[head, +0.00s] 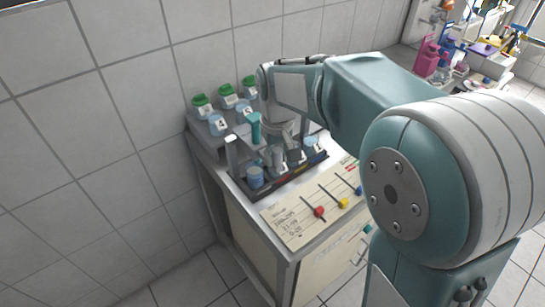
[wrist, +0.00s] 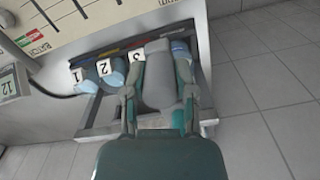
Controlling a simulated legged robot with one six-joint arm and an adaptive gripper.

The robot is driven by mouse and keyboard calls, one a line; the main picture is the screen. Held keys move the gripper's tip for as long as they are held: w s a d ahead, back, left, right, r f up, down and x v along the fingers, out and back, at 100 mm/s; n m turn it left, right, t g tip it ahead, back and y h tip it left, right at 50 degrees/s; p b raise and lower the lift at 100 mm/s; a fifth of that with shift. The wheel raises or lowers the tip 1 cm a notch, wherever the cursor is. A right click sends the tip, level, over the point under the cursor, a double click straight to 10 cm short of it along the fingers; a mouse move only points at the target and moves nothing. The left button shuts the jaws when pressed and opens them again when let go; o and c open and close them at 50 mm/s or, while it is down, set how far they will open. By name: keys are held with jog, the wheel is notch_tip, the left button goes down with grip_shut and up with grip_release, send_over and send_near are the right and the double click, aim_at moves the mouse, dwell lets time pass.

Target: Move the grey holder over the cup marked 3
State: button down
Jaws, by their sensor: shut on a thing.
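The grey holder (wrist: 158,78) is between the two fingers of my gripper (wrist: 158,92), which is shut on it in the wrist view. The holder's far end lies in front of the row of cups, just right of the label 3 (wrist: 137,56), and hides most of the cup behind it. The cup marked 2 (wrist: 114,74) and the cup marked 1 (wrist: 88,82) stand to the left. Another blue cup (wrist: 181,48) shows partly at the right. In the head view my gripper (head: 281,140) is above the rack. The height gap between holder and cup cannot be told.
The dark rack base (head: 289,183) sits on a metal cart beside a tiled wall. Green-capped bottles (head: 202,102) stand behind it. A teal upright part (head: 254,128) rises near my gripper. A panel with coloured sliders (head: 312,207) lies in front. Floor is clear in front.

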jog(key=w+d, duration=0.2)
jog(key=d, duration=0.1)
jog(key=w+d, duration=0.1)
jog(key=d, duration=0.1)
jog(key=shift+w+f, duration=0.1)
jog(key=shift+w, duration=0.05)
jog(key=shift+c, duration=2.1)
grip_release()
notch_tip(320, 180, up, 12)
jog(key=shift+a, duration=0.1)
